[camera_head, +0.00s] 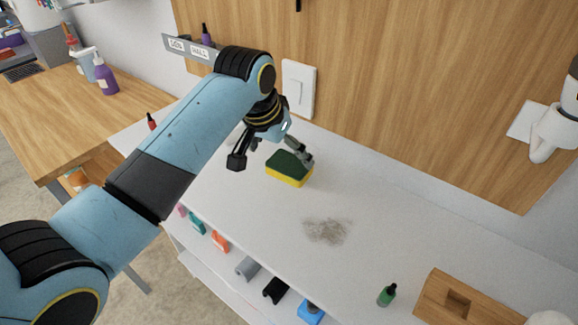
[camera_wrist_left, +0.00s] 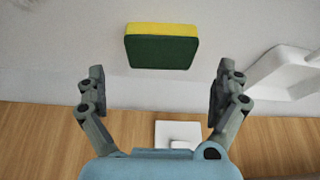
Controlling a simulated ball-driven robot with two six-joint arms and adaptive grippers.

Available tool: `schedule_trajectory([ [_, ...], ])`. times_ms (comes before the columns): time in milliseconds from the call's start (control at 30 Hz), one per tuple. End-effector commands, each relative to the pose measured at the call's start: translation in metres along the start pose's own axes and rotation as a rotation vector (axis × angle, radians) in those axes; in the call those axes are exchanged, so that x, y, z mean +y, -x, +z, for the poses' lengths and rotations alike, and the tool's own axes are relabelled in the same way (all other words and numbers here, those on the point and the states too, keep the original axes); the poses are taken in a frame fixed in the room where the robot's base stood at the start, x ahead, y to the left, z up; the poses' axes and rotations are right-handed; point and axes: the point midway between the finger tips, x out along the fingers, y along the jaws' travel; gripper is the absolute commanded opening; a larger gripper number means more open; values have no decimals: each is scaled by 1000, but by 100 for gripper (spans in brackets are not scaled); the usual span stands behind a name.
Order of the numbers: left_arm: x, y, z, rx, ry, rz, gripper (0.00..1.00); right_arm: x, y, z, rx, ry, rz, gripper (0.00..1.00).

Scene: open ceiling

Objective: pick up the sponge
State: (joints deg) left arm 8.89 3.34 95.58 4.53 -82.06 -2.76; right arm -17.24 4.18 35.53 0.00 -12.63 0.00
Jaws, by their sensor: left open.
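The sponge (camera_head: 289,168) has a dark green top and a yellow lower layer. It lies on the white counter in the head view, near the wooden wall panel. In the left wrist view the sponge (camera_wrist_left: 161,48) is ahead of the fingertips, roughly centred between them. My left gripper (camera_head: 272,161) is open and empty, with its fingers beside and just behind the sponge. In the left wrist view the open left gripper (camera_wrist_left: 160,88) shows both fingers wide apart. My right gripper is not in view.
A dark smudge (camera_head: 327,231) marks the white counter (camera_head: 375,215). A green bottle (camera_head: 387,295) and a wooden block (camera_head: 465,300) are at the lower right. The wooden panel (camera_head: 400,90) rises behind.

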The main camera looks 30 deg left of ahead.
Motion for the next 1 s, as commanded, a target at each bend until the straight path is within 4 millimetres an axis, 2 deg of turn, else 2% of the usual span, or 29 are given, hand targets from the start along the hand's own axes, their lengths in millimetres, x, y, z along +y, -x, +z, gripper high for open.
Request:
schedule_trajectory([
  [267, -1, -26, 0, -1, 0, 0, 100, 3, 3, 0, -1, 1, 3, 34],
  [500, -2, -61, -1, 0, -1, 0, 100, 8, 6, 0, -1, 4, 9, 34],
  [800, -2, -68, -1, 2, -1, -1, 100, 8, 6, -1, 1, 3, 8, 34],
  [833, -2, -68, 0, 2, -1, 0, 99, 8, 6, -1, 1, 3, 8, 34],
  [1000, -2, -68, 0, 2, -1, -1, 80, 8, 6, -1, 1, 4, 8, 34],
])
